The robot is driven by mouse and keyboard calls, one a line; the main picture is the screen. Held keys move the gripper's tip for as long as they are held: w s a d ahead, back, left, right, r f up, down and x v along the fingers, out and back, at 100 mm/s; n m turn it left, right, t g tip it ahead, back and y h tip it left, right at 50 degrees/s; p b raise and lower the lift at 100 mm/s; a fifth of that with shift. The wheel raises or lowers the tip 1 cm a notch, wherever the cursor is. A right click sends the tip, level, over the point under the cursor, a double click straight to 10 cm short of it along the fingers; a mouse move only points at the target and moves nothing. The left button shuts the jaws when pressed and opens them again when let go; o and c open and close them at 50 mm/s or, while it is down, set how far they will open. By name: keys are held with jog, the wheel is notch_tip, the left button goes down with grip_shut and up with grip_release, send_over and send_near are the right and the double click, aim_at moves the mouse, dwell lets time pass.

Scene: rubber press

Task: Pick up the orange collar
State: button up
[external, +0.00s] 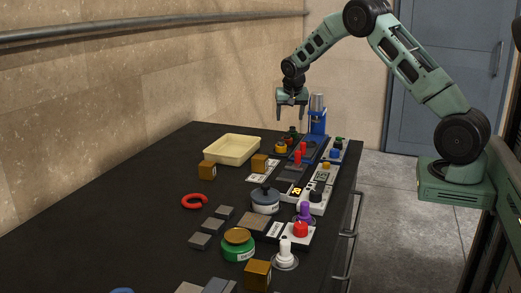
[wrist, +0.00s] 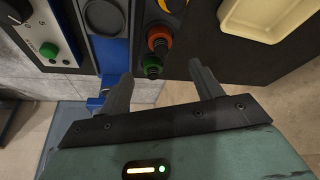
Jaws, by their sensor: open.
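An orange collar (wrist: 159,40) sits around a dark centre in the wrist view, at the back edge of the table, just above the gap between my fingertips. In the external view these are small, near a dark cluster (external: 291,134) at the far end of the table, and the collar is hard to make out. My gripper (external: 291,112) hangs above that far end, pointing down, apart from the table. In the wrist view my gripper (wrist: 161,70) is open and empty.
A blue device with a grey cylinder (external: 317,112) stands to the right of my gripper. A cream tray (external: 231,150) lies to the left. A yellow-and-black piece (external: 281,146) is nearby.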

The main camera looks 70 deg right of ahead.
aim_at(287, 133)
jog(key=p+x, duration=0.3)
jog(key=x, duration=0.7)
jog(key=shift+f, duration=0.2)
jog(key=c, duration=1.2)
